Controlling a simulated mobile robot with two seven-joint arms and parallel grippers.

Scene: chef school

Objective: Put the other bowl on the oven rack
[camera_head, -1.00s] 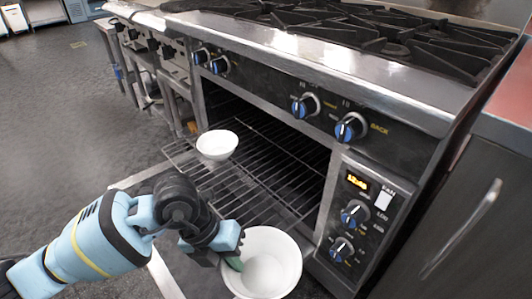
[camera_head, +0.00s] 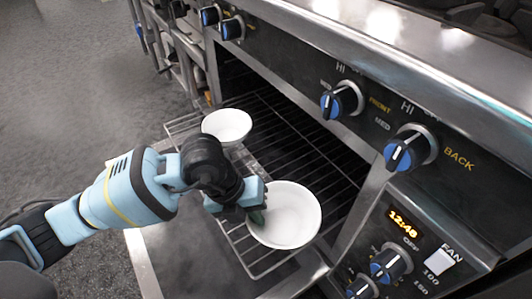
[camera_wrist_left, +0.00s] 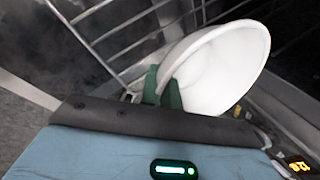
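A white bowl (camera_head: 290,222) is at the end of my left gripper (camera_head: 257,214), over the front right part of the pulled-out oven rack (camera_head: 181,127). My left gripper is shut on the bowl's near rim; its green fingertips (camera_wrist_left: 163,88) pinch the white bowl (camera_wrist_left: 222,68) in the left wrist view. The bowl looks tilted there, and I cannot tell whether its base touches the rack. Another white bowl (camera_head: 227,124) sits on the rack's left part, behind my left arm. My right gripper is not in view.
The open oven door (camera_head: 180,262) lies below the rack. The oven's control panel (camera_head: 400,250) with blue knobs stands close on the right of the held bowl. The rack between the two bowls is bare. Open grey floor (camera_head: 80,90) is at the left.

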